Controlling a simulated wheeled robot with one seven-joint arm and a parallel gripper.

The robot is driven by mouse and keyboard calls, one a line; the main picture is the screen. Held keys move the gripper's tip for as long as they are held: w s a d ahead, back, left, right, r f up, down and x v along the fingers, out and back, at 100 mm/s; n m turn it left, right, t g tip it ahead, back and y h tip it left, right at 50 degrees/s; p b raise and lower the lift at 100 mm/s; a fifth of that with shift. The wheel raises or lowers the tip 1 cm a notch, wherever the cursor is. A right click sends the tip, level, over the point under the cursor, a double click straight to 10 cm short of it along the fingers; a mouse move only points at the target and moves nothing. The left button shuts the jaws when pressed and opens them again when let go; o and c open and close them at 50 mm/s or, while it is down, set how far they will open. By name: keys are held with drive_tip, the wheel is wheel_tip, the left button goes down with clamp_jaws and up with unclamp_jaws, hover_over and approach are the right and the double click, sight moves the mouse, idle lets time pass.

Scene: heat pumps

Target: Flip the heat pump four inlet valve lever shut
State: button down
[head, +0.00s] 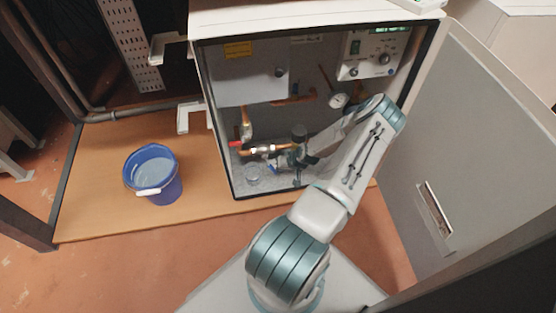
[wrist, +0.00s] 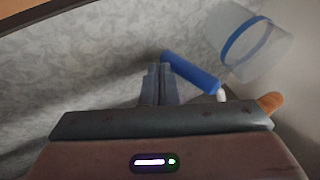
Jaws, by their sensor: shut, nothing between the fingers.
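A blue valve lever (wrist: 195,73) lies slanted just right of my gripper's fingertips (wrist: 160,70) in the wrist view. Its left end is close beside the fingers; whether they touch I cannot tell. A white stub shows at its lower right end. My gripper is shut and empty, low inside the open heat pump cabinet (head: 218,150). In the head view my wrist hides most of the lever and part of the brass valve piping (head: 262,149). No number marking this heat pump as four is readable.
A red valve handle (head: 234,144), a gauge (head: 339,100) and copper pipes are nearby. A blue bucket (head: 151,173) stands outside, left.

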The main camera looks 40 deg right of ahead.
sight(275, 173)
drive_tip(key=shift+w+a+f+b, duration=0.35)
drive_tip(key=shift+a+f+b, duration=0.1)
drive_tip(key=shift+a+f, duration=0.4)
drive_tip(key=shift+w, duration=0.1)
drive_tip(key=shift+w+a+f, duration=0.1)
drive_tip(key=shift+w+a, duration=0.05)
drive_tip(key=shift+a, duration=0.15)
drive_tip(key=shift+d, duration=0.2)
drive_tip(key=s+d, duration=0.6)
drive_tip(key=s, duration=0.1)
drive_tip(key=s+d+r+p, duration=0.1)
drive_tip(key=s+d, duration=0.1)
drive_tip(key=s, duration=0.1)
drive_tip(key=shift+s+d, duration=0.35)
drive_tip(key=shift+d, duration=0.05)
